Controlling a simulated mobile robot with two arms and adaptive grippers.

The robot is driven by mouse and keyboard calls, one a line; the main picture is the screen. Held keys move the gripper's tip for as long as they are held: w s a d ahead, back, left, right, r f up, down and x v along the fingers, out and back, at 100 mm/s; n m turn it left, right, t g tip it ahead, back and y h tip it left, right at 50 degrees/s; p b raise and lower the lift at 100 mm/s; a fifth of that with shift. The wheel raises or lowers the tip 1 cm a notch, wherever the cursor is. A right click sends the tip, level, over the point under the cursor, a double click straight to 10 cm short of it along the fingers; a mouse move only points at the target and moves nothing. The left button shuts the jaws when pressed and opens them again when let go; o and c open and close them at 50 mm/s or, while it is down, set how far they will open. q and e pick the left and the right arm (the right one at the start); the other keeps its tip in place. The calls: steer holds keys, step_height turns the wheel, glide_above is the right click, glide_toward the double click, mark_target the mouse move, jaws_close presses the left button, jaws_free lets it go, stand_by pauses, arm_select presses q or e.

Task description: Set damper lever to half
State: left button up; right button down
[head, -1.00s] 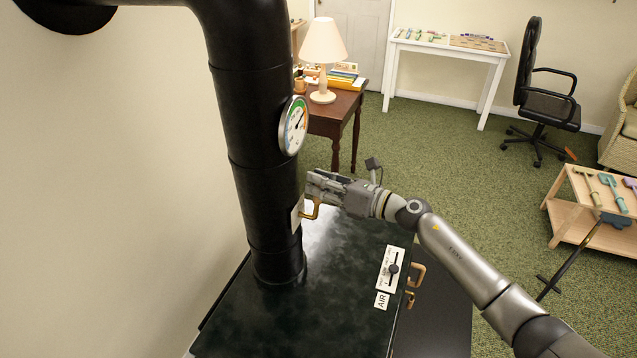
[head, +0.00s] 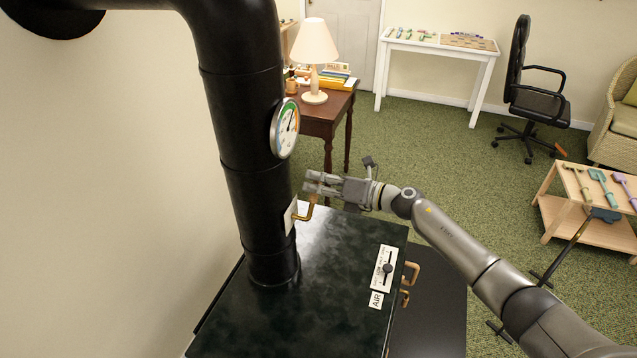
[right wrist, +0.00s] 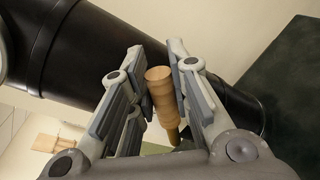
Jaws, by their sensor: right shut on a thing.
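The damper lever (head: 304,214) is a bent brass-coloured handle on the black stove pipe (head: 254,200), in front of a small white plate (head: 290,215). My right gripper (head: 312,184) is at the lever's upper end, shut on it. In the right wrist view the lever's round wooden-looking grip (right wrist: 160,92) lies between the two fingers of my right gripper (right wrist: 158,62). The plate's markings are too small and oblique to read, so the lever's setting cannot be told. My left gripper is not in view.
A round gauge (head: 285,128) sits on the pipe above the lever. The dark stove top (head: 325,270) below carries an air slider (head: 386,268) with a white plate. A brown side table (head: 322,118) with a lamp stands behind.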

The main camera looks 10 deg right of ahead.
steer(key=shift+s+a+f, duration=0.25)
steer(key=shift+a+f, duration=0.05)
steer(key=shift+f, duration=0.05)
steer(key=c, duration=1.5)
jaws_free()
steer(key=shift+r, duration=0.15)
steer(key=shift+o, duration=0.9)
steer(key=shift+r, duration=0.15)
steer(key=shift+d, duration=0.1)
steer(key=shift+d, duration=0.25)
steer(key=v, duration=1.1)
steer(key=shift+s+r, duration=0.2)
steer(key=shift+s, duration=0.2)
steer(key=shift+d, duration=0.1)
